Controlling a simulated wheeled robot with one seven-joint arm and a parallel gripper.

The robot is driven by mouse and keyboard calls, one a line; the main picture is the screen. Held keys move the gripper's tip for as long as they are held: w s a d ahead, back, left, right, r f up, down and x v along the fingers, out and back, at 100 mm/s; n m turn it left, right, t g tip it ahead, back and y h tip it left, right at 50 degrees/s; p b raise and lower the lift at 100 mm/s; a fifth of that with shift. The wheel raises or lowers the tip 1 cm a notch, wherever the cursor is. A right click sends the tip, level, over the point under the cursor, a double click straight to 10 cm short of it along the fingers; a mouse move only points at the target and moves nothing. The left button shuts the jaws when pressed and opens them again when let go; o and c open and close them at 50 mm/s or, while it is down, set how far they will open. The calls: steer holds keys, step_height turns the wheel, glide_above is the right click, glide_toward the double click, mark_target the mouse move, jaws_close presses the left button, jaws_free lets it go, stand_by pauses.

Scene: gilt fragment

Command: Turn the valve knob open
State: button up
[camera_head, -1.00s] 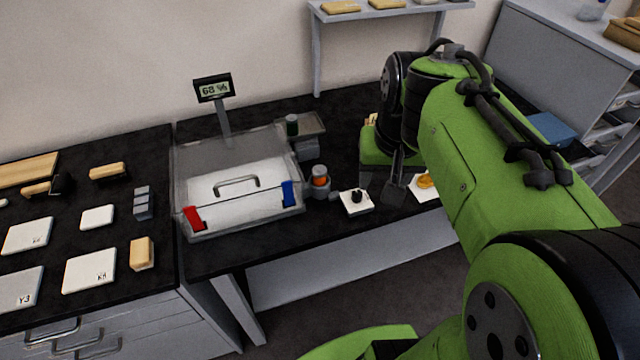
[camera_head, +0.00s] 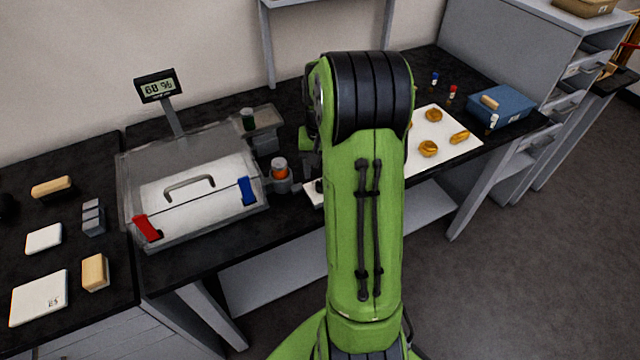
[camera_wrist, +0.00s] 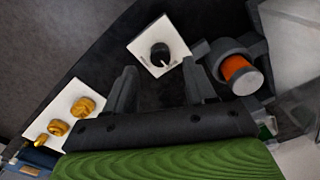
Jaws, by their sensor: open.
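The valve knob is a black round knob (camera_wrist: 160,52) with a white pointer mark, on a square white plate (camera_wrist: 146,34) on the dark bench. In the head view only part of the plate (camera_head: 313,190) shows beside my arm, which hides most of the knob. My gripper (camera_wrist: 160,85) is open and empty in the wrist view. Its two dark fingers point toward the plate, with the knob ahead of and between them, apart from both. In the head view my arm hides the gripper.
An orange-capped cylinder (camera_wrist: 240,72) in a grey holder stands close beside the plate. A clear chamber with a white lid (camera_head: 165,222) and a display (camera_head: 156,86) stand left. A white board (camera_head: 463,146) with several gold fragments and a blue bin (camera_head: 512,104) lie right.

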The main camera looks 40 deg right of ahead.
mark_target(321, 186)
step_height(321, 186, down, 4)
steer(key=shift+f+b, duration=0.25)
steer(key=shift+b, duration=0.15)
steer(key=shift+r, duration=0.1)
jaws_close()
